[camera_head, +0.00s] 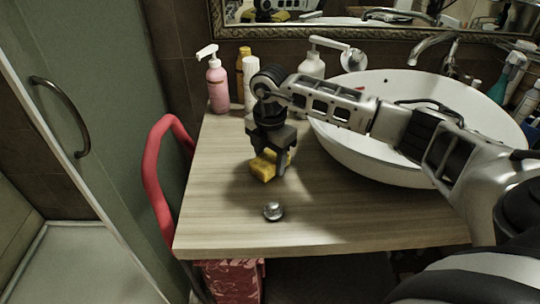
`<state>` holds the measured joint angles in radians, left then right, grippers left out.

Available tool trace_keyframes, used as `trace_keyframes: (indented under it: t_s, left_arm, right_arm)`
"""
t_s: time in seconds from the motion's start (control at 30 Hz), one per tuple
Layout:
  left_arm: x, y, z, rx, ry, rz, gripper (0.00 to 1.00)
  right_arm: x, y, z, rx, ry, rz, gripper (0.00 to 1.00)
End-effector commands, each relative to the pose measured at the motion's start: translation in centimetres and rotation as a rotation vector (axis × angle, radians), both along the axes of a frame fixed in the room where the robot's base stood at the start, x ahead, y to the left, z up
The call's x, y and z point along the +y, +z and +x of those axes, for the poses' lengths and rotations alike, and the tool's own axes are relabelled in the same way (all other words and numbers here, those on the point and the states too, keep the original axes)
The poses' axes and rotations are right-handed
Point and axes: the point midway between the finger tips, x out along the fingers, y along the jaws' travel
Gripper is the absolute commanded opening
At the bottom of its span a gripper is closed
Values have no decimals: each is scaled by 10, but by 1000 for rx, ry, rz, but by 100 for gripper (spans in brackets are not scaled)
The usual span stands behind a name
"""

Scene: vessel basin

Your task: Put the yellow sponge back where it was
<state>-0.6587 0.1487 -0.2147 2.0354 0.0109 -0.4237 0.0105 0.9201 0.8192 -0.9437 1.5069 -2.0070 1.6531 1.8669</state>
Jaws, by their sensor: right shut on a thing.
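The yellow sponge (262,169) is at the left part of the wooden counter (225,215), left of the basin. My right gripper (270,168) points down and is shut on the sponge. The sponge is at or very close to the counter top; I cannot tell if it touches. The fingers hide part of the sponge. My right arm reaches in from the right, across the front of the basin. My left gripper is not in view.
A white basin (365,165) fills the right of the counter. A pink pump bottle (217,85) and other bottles stand at the back. A small metal knob-like object (273,211) lies in front of the sponge. A red tube (150,170) stands beside the counter's left edge.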

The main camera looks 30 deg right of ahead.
Motion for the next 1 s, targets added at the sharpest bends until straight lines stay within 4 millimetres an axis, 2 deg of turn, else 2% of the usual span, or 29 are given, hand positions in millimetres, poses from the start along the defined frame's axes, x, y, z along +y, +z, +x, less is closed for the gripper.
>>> trace_keyframes:
  t_s: [0.3,0.33,0.4,0.67,0.8,0.87,1.0]
  left_arm:
    - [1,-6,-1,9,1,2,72]
    - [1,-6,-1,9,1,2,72]
    - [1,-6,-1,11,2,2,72]
    - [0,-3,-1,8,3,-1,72]
    - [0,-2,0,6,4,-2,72]
    - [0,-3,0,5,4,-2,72]
    - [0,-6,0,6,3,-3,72]
  right_arm:
    - [0,-4,0,0,0,1,32]
    - [0,-4,0,0,0,1,53]
    - [0,-3,0,0,0,0,72]
    - [0,-3,0,0,0,1,72]
    - [1,5,0,-2,0,1,72]
    - [1,13,1,-3,1,2,72]
    - [1,41,1,-6,0,1,72]
